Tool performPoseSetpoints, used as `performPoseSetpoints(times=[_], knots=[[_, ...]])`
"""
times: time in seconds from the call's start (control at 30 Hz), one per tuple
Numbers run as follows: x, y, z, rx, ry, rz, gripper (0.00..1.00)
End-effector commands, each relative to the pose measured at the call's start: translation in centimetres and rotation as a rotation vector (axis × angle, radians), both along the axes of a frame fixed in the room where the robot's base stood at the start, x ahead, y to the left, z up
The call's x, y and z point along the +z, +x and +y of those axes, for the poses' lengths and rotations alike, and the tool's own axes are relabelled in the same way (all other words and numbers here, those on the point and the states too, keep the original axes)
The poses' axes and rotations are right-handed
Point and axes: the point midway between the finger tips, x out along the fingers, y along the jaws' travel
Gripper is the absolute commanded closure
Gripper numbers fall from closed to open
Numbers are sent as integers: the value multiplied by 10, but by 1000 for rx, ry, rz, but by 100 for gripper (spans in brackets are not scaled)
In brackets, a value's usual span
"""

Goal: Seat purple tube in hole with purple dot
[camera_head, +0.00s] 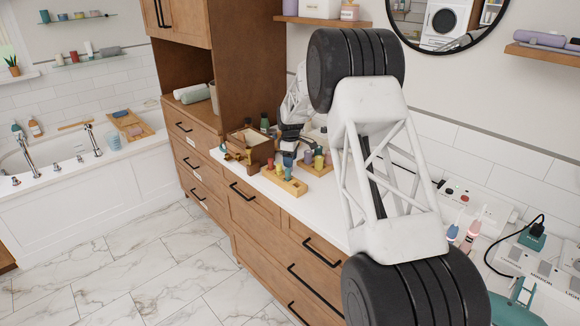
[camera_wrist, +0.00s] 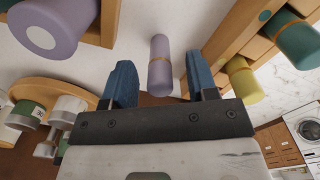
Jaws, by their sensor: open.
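The purple tube (camera_wrist: 160,68), with a thin gold band around its middle, shows in the wrist view between the two blue fingers of my gripper (camera_wrist: 161,78). The fingers are open, with a visible gap on each side of the tube. A wooden rack (camera_wrist: 207,38) at the right holds a teal tube (camera_wrist: 298,44) and a yellow tube (camera_wrist: 243,82). A teal dot (camera_wrist: 265,15) shows on the rack. I cannot make out the purple dot or its hole. In the head view, the rack (camera_head: 296,187) stands on the counter below my gripper (camera_head: 288,157).
A larger purple cylinder (camera_wrist: 49,27) sits by a wooden tray at the upper left of the wrist view. In the head view, a wooden box (camera_head: 248,147) is left of the rack, and a bottle tray (camera_head: 322,171) is behind it. Bare white counter (camera_head: 325,207) lies right of the rack.

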Motion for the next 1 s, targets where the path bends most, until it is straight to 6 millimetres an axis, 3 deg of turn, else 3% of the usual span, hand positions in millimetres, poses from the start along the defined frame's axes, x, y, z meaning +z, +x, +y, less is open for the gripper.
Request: performPoseSetpoints(times=[0.07,0.43,0.77,1.0], knots=[[0,0,0,0,0,0,47],[0,0,0,0,0,0,100],[3,0,0,0,0,-1,100],[24,1,0,0,0,-2,100]])
